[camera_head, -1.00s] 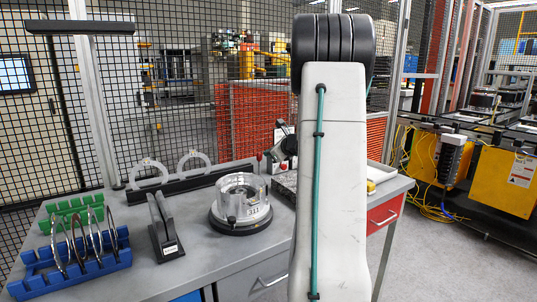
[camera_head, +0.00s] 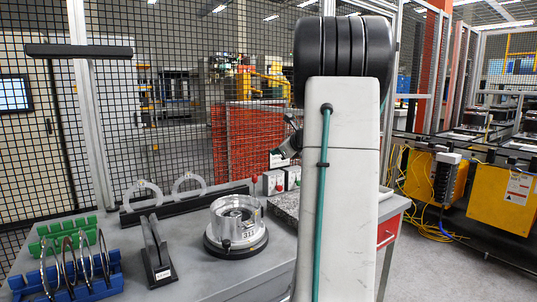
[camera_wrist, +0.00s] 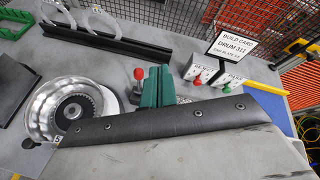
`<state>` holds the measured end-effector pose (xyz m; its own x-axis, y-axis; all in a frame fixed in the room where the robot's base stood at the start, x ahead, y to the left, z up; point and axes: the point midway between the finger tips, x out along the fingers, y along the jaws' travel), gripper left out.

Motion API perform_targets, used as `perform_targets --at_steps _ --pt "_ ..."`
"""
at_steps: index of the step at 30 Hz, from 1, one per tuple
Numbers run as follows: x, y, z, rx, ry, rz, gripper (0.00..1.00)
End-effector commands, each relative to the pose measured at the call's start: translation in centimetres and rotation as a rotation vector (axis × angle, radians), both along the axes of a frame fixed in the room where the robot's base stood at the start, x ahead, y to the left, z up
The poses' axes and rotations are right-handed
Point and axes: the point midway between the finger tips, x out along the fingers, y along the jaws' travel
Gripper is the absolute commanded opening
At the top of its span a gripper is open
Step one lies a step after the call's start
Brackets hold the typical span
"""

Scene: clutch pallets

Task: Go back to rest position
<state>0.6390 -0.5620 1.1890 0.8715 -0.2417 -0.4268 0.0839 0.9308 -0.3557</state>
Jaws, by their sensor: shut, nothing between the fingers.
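My arm stands upright in the right half of the head view and covers part of the bench. The dark end of my arm with my gripper (camera_head: 289,143) shows partly at its left edge, raised above the back of the bench. My gripper is shut and holds nothing. Its fingers are small and partly hidden there. In the wrist view a black bolted bar and a pale surface fill the lower part.
The metal drum (camera_head: 237,223) sits on a round black base, also in the wrist view (camera_wrist: 47,107). Left are a black stand (camera_head: 157,252), a blue rack (camera_head: 112,279) and a green rack (camera_head: 50,233). Behind are ring holders (camera_head: 180,203), a build card (camera_wrist: 241,47) and mesh fence.

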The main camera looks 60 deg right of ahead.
Motion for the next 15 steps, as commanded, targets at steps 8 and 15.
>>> perform_targets --at_steps 8,15 --pt "0.0 0.0 0.0 0.000 0.000 0.000 0.00" --pt "-0.9 3.0 -3.4 -0.151 0.138 0.211 0.00"
